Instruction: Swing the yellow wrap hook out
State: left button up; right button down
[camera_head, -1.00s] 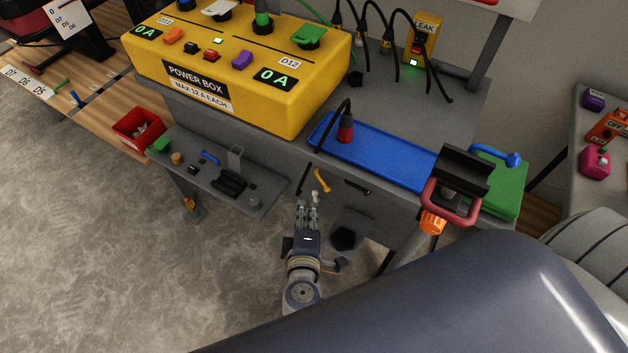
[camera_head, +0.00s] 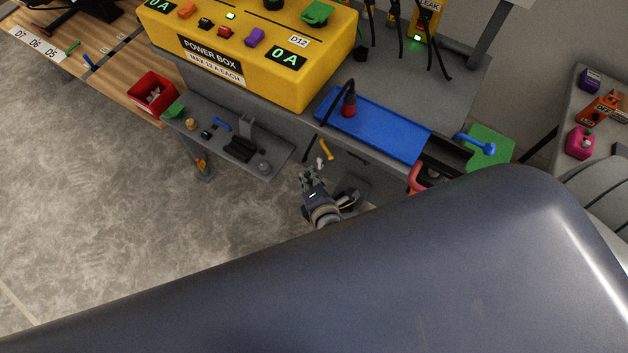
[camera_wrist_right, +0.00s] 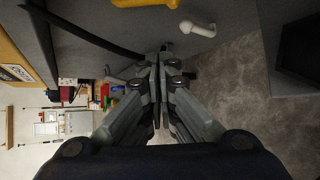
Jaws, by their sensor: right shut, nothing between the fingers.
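The yellow wrap hook (camera_head: 326,149) sits on the front of the grey bench, below the blue tray, with a small white hook or peg (camera_head: 320,163) just under it. In the right wrist view the yellow hook (camera_wrist_right: 150,2) is cut off by the top edge, and the white piece (camera_wrist_right: 197,28) shows below and to the right of it. My right gripper (camera_head: 307,173) is just below and left of the hook, apart from it. Its fingers (camera_wrist_right: 161,62) are together and hold nothing. My left gripper is not in view.
The yellow power box (camera_head: 255,50) and blue tray (camera_head: 385,130) stand on the bench above. A black cable hangs near the hook. A grey shelf (camera_head: 270,168) with small parts is to the left. My own dark body covers the lower right. Open floor lies lower left.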

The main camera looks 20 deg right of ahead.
aim_at(327, 148)
jog(key=w+d+p, duration=0.1)
jog(key=d, duration=0.1)
jog(key=w+d+p, duration=0.1)
jog(key=w, duration=0.1)
jog(key=shift+w+d+f, duration=0.1)
jog(key=shift+d, duration=0.3)
